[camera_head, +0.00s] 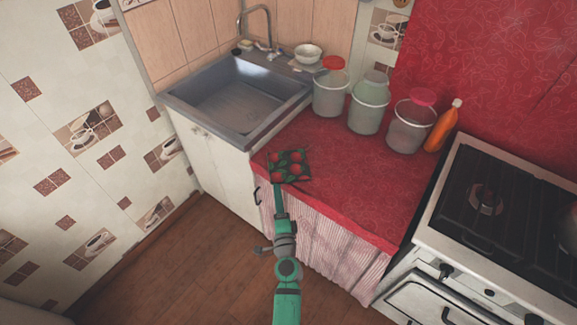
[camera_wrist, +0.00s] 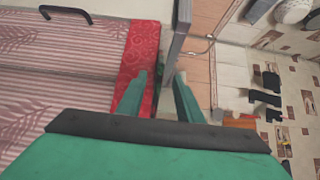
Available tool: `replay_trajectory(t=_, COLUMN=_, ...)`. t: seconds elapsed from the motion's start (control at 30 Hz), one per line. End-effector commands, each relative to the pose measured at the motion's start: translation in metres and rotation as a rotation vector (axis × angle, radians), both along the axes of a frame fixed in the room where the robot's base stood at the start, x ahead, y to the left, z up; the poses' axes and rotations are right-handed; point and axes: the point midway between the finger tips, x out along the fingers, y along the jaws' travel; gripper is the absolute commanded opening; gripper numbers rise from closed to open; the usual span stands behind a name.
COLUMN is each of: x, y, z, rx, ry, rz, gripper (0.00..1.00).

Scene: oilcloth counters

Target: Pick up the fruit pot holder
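The fruit pot holder (camera_head: 291,167), dark green with red fruit, lies on the red oilcloth counter (camera_head: 345,192) at its front left corner, beside the sink, in the head view. My gripper (camera_head: 278,184) is at the counter's front edge, at the near side of the pot holder. I cannot tell whether it touches the pot holder. In the wrist view my gripper (camera_wrist: 161,78) has its two green fingers apart, with nothing seen held between them. The pot holder cannot be made out in the wrist view.
The metal sink (camera_head: 236,100) is to the left. Several lidded buckets, including a red-lidded one (camera_head: 412,125), and an orange bottle (camera_head: 443,128) stand at the back of the counter. The stove (camera_head: 490,235) is at the right.

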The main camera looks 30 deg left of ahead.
Motion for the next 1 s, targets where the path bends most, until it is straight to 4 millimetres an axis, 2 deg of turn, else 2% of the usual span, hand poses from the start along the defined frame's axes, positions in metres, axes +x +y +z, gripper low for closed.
replay_trajectory(t=0.27, x=0.014, y=0.011, z=0.0, rx=-0.001, ry=-0.001, rz=0.0, gripper=0.33)
replay_trajectory(t=0.6, x=0.046, y=0.037, z=0.0, rx=0.0, ry=0.0, rz=0.001, gripper=0.33)
replay_trajectory(t=0.93, x=0.05, y=0.04, z=0.0, rx=-0.001, ry=0.001, rz=0.0, gripper=0.33)
replay_trajectory(t=1.0, x=0.05, y=0.04, z=0.0, rx=-0.001, ry=0.0, rz=0.0, gripper=0.16)
